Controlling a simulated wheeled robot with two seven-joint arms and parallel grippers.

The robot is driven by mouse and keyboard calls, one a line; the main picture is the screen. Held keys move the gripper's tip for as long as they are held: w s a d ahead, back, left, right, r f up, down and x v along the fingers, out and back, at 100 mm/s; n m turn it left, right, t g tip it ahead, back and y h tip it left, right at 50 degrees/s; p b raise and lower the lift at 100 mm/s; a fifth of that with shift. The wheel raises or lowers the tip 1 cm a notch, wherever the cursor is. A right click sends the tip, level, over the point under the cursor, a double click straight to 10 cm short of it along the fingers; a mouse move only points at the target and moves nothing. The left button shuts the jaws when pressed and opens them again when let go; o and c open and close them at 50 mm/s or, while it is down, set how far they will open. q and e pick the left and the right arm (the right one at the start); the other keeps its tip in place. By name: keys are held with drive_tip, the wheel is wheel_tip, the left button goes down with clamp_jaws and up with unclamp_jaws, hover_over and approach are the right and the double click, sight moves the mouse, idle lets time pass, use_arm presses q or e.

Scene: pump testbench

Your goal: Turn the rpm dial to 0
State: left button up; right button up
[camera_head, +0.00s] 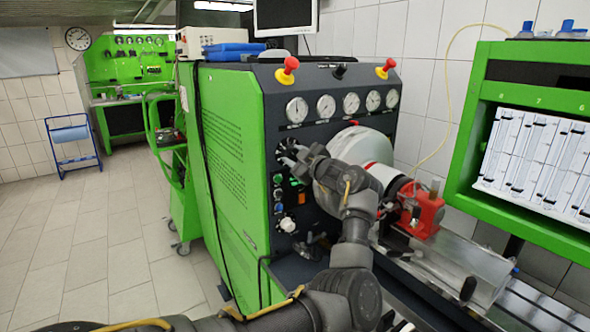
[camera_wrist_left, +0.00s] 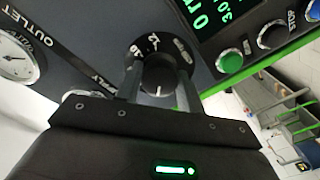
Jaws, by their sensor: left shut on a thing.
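The rpm dial is a round black knob (camera_wrist_left: 158,74) on a black ring with white numbers, among them a 12, on the dark front panel. Its white pointer line faces down toward my gripper in the left wrist view. My left gripper (camera_wrist_left: 160,84) is shut on the knob, one finger on each side. The ring's numbers are partly covered by the fingers. My right gripper is not in view.
A display with green digits (camera_wrist_left: 213,14), a green button (camera_wrist_left: 229,62) and a black button (camera_wrist_left: 271,34) sit close beside the dial. A white knob (camera_head: 288,225) is lower on the panel. A large pale disc (camera_head: 345,148) stands just right of my left wrist.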

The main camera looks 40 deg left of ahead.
use_arm(q)
drive_tip(key=n+b, duration=0.3)
drive_tip(key=b, duration=0.1)
drive_tip(key=n+b, duration=0.2)
drive_tip(key=shift+f+n, duration=0.3)
drive_tip(key=n+b, duration=0.4)
drive_tip(key=n, duration=0.1)
drive_tip(key=n+b, duration=0.1)
drive_tip(key=n, duration=0.1)
drive_tip(key=n+b, duration=0.1)
drive_tip(key=n, duration=0.1)
drive_tip(key=shift+r+n+b, duration=0.25)
drive_tip(key=shift+n+b, duration=0.15)
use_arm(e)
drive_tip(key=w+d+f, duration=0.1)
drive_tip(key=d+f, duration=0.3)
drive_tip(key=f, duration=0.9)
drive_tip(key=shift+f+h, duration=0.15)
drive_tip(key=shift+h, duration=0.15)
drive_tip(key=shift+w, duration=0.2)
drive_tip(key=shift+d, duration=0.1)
use_arm(q)
drive_tip(key=o, duration=1)
drive_tip(key=shift+r, duration=0.1)
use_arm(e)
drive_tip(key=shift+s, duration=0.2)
use_arm(q)
drive_tip(key=shift+d, duration=0.1)
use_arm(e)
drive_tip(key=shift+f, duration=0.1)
